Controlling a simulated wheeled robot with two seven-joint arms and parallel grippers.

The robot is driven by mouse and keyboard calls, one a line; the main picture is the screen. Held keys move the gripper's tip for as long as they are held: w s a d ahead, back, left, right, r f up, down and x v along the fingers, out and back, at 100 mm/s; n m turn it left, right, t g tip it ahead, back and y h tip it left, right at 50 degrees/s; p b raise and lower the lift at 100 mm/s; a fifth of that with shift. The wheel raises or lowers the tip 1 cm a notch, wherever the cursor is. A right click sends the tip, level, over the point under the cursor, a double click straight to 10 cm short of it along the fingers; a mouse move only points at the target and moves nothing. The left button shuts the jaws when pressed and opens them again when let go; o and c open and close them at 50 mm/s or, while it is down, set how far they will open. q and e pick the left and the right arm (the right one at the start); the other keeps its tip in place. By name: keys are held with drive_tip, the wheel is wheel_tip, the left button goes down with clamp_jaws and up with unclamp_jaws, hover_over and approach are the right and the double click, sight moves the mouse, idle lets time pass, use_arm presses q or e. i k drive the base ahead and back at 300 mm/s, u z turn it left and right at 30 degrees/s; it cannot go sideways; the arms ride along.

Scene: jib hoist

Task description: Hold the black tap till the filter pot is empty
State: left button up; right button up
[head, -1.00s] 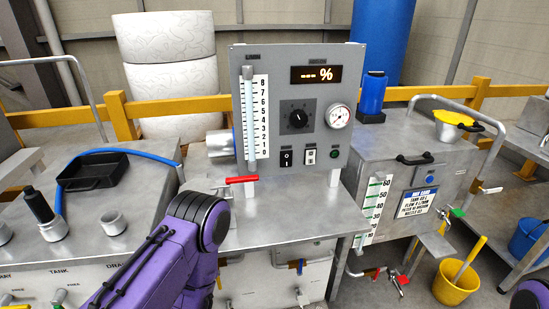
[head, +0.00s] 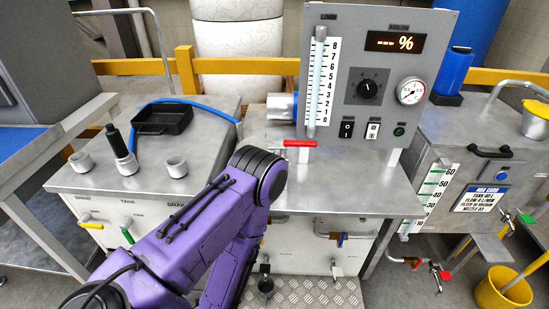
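My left arm reaches in from the lower left, bends at a black joint, and runs down in front of the steel bench (head: 290,190). Its gripper is out of sight. My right gripper is not in view. I cannot tell which is the black tap. A small dark cylinder (head: 265,286) is below the first one, close to my forearm. I cannot make out the filter pot for certain.
The grey panel (head: 340,75) has a flow scale, dial and gauge. A red-handled valve (head: 300,143) is below it. The left bench holds a black tray (head: 162,119) and several cups. A steel tank (head: 480,140) and yellow bucket (head: 502,288) are at right. The tread plate (head: 312,293) looks mostly clear.

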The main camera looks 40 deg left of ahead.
sight(265, 269)
drive_tip(key=u, duration=1.25)
